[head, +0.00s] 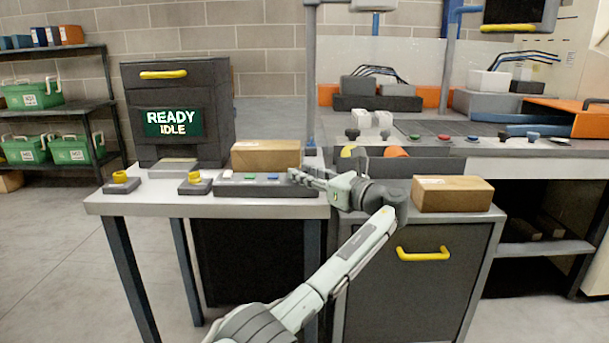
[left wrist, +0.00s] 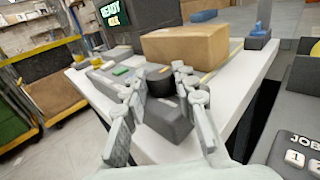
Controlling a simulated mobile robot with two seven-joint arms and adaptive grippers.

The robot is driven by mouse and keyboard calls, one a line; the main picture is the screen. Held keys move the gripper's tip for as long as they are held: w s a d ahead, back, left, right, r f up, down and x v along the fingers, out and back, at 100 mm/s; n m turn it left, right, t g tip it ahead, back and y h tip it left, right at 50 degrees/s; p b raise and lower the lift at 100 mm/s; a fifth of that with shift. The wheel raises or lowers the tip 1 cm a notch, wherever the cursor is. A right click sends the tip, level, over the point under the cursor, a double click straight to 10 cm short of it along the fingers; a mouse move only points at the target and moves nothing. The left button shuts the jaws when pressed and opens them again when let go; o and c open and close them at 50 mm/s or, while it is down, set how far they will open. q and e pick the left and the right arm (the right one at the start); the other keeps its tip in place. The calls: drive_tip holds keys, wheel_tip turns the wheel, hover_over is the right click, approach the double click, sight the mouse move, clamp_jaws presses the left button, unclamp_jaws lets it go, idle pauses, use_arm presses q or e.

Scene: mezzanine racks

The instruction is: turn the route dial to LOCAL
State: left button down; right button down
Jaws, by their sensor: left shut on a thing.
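The route dial shows in the left wrist view as a black round knob (left wrist: 160,80) at the near end of a grey control panel (left wrist: 168,118). In the head view the panel (head: 232,190) lies along the front of the white table, with small coloured buttons on top. My left gripper (head: 296,176) reaches the panel's right end. In the left wrist view its fingers (left wrist: 161,78) stand on both sides of the knob, shut on it. In the head view the gripper hides the knob. I cannot read any dial marking or pointer. My right gripper is not in view.
A cardboard box (head: 266,155) stands just behind the panel. Another box (head: 452,193) sits on the cabinet to the right. Yellow knobs on grey bases (head: 195,182) stand left of the panel. A dark unit's screen (head: 173,122) reads READY IDLE.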

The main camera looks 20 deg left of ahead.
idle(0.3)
use_arm(q)
drive_tip(key=c, duration=1.2)
unclamp_jaws()
drive_tip(key=v, duration=1.2)
